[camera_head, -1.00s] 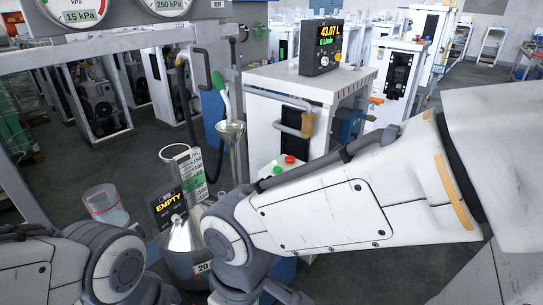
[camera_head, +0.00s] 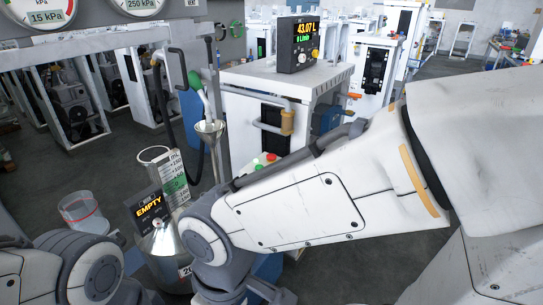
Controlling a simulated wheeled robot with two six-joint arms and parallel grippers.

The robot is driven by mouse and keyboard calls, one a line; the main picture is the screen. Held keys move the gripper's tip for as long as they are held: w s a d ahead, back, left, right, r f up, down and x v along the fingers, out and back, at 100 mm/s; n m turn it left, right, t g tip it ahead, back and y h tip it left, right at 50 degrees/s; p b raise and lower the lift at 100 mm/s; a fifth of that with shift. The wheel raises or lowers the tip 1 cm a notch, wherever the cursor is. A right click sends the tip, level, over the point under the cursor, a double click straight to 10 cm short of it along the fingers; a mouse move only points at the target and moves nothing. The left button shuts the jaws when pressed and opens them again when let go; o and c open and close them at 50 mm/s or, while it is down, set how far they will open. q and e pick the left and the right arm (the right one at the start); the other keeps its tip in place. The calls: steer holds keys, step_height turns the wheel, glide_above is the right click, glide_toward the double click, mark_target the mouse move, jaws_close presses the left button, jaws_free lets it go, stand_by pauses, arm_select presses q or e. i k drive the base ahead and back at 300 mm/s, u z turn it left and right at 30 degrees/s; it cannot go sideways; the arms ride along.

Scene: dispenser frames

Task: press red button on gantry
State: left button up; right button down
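A small red button (camera_head: 271,157) shows on a pale box just above my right arm, in the middle of the head view. A green button (camera_head: 257,161) sits to its left on the same box (camera_head: 247,171). My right arm crosses from the right edge and hides the lower part of that box. My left arm shows at the bottom left. Neither gripper can be seen; both lie below or behind the arm links.
A metal measuring vessel with an "EMPTY" display (camera_head: 150,211) stands between my arms. A clear beaker (camera_head: 84,214) is at the left. A white dispenser cabinet (camera_head: 285,78) carries a "43.07 L" display (camera_head: 298,43). A funnel (camera_head: 209,128) stands left of it. Gauges (camera_head: 40,12) hang at upper left.

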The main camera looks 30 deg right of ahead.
mark_target(270, 157)
steer(key=z, duration=0.55)
steer(key=k, duration=0.65)
steer(key=z, duration=1.1)
steer(key=i, duration=1.15)
steer(key=u, duration=0.7)
steer(key=i, duration=0.85)
steer(key=u, duration=0.75)
